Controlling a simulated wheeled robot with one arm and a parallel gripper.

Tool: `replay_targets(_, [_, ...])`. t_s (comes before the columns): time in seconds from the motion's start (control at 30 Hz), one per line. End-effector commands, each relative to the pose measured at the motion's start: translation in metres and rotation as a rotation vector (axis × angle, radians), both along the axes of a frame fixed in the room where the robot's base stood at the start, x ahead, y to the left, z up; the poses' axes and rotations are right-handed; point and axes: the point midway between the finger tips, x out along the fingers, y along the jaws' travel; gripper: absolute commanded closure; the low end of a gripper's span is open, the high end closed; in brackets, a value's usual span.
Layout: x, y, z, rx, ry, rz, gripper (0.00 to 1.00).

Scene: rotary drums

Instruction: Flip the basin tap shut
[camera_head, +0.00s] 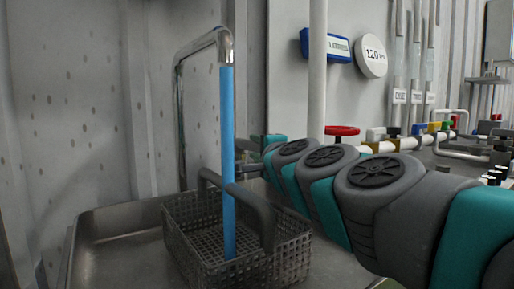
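The basin tap (178,110) is a chrome pipe that rises at the back of the basin and bends over to a downturned spout. A straight blue stream (228,150) runs from the spout down into a mesh basket (205,243) in the metal basin (110,228). I cannot make out the tap's lever. My grey and teal arm reaches in from the right, and its far end is just right of the stream in the picture. My gripper (247,152) is small there and partly hidden by my arm. Its fingers and any contact are unclear.
The basket has a dark raised handle (255,205) below my arm's far end. Behind stand a white vertical pipe (317,70), a red valve wheel (342,130) and several coloured valves on a white pipe. A spotted grey wall (70,110) closes the left side.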

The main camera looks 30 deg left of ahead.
Motion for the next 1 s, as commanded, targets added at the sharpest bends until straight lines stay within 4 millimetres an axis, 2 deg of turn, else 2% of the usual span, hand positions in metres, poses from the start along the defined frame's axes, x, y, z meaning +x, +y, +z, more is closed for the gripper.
replay_targets(0.03, [0.000,0.000,0.000,0.001,-0.001,0.000,0.56])
replay_targets(0.17, [0.000,0.000,0.001,0.001,-0.001,0.000,0.43])
replay_targets(0.47, [0.000,-0.001,0.004,0.002,-0.003,-0.001,0.43])
replay_targets(0.63, [0.001,-0.001,0.020,-0.001,-0.005,-0.003,0.43])
replay_targets(0.77, [0.002,-0.003,0.042,0.002,-0.008,-0.006,0.43])
replay_targets(1.0, [-0.030,-0.028,0.047,0.009,-0.011,-0.002,0.43])
